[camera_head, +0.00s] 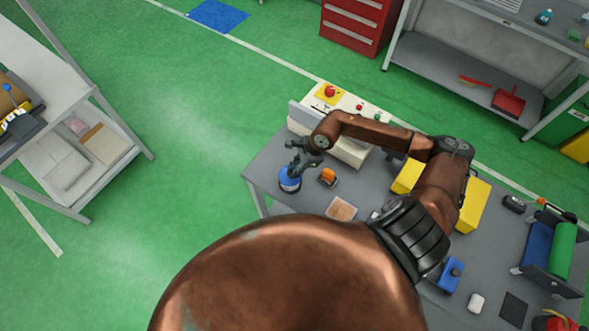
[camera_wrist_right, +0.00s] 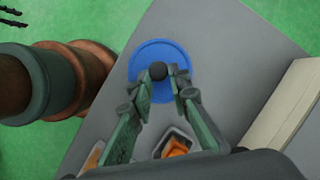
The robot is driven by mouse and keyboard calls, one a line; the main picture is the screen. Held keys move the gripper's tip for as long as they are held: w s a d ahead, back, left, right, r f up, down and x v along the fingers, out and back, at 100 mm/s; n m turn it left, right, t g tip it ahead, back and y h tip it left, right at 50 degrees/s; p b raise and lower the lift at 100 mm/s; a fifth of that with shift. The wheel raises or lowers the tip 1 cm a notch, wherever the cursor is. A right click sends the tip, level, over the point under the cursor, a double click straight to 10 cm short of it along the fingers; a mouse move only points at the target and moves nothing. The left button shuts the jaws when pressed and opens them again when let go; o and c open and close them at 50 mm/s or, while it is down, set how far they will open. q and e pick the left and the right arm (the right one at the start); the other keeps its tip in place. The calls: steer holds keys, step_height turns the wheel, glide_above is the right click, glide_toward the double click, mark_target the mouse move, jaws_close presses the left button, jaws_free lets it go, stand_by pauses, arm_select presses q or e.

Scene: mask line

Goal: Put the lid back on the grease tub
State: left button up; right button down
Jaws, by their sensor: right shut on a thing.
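The blue lid (camera_wrist_right: 150,62) is a round disc with a black knob (camera_wrist_right: 158,71). In the right wrist view, the fingertips of my right gripper (camera_wrist_right: 167,72) are shut on the knob. Dark finger-like parts, seemingly my left gripper (camera_wrist_right: 13,17), show at the right wrist view's top left corner, away from the tub.
Yellow bins (camera_head: 472,205) stand further right. The grey table (camera_head: 268,165) ends close left of the tub.

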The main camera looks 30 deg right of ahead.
steer(key=shift+f+b, duration=0.2)
steer(key=shift+b, duration=0.35)
stand_by(0.9)
steer(key=c, duration=1.7)
jaws_free()
steer(key=shift+c, duration=0.2)
steer(key=shift+o, duration=0.6)
steer(key=o, duration=0.4)
steer(key=shift+c, duration=0.2)
steer(key=shift+r, duration=0.2)
step_height(320, 180, up, 7)
steer(key=p, duration=0.3)
steer(key=shift+f, duration=0.15)
